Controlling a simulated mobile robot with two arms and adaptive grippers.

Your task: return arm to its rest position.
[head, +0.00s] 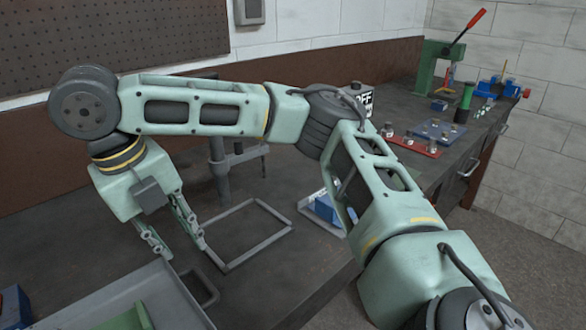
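My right arm comes in from the lower right, bends at the middle and reaches across to the left over the bench (300,265). Its gripper (185,249) points down, with its two fingers apart and nothing visible between them. It is beside a thin grey rectangular frame (268,247) and behind a grey tray (152,290). I cannot tell how high the fingertips are above the bench. My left gripper is not in view.
A green object (125,318) lies in the tray. A dark post stand (218,165) rises behind my arm. A blue item (326,207) is partly hidden by my arm. A red tray (412,146), a blue tray (440,131) and a green press (428,70) stand farther right.

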